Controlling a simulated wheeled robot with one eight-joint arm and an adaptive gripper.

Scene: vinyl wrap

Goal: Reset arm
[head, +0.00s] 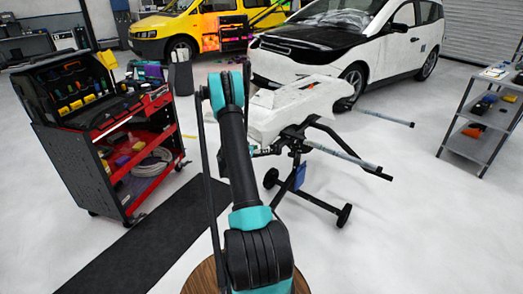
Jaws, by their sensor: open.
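My arm rises from the bottom centre of the head view, with black links and teal joints, up to a teal joint in front of the white car part. Nothing held by my arm can be seen.
A white car part (290,108) rests on a black wheeled stand (308,199) just beyond my arm. A red and black tool cart (85,170) stands left, beside a dark mat (150,243). A grey shelf (468,135) stands right. A white car (385,50) and yellow van (180,25) are behind.

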